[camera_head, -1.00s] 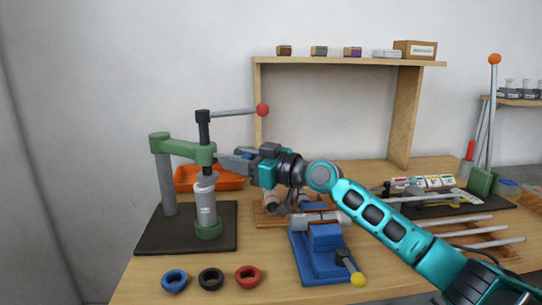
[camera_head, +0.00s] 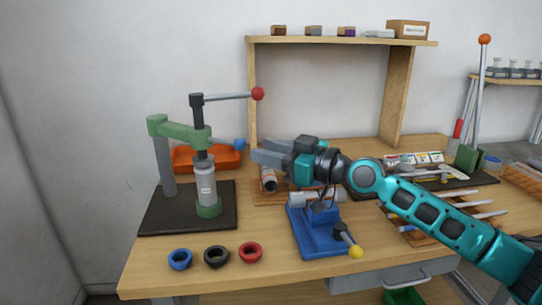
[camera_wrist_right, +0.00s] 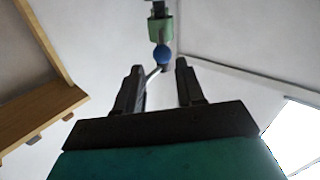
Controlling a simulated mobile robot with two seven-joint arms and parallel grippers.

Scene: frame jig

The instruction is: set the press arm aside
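The press stands at the left of the bench in the head view. Its green press arm (camera_head: 185,131) reaches right from a grey post, over a grey cylinder (camera_head: 206,185) with a green foot. A short rod with a blue ball knob (camera_head: 239,144) sticks out to the right of the arm. My right gripper (camera_head: 258,153) is just right of the knob, apart from it and empty. In the right wrist view its fingers (camera_wrist_right: 159,66) are spread, with the blue knob (camera_wrist_right: 161,54) beyond the tips and the green arm end (camera_wrist_right: 160,31) behind it. My left gripper is not in view.
A lever with a red ball (camera_head: 258,93) rises above the press. An orange tray (camera_head: 207,158) is behind it. Blue, black and red rings (camera_head: 216,256) lie in front. A blue vise (camera_head: 320,234) stands right of them. A wooden shelf (camera_head: 340,41) rises behind.

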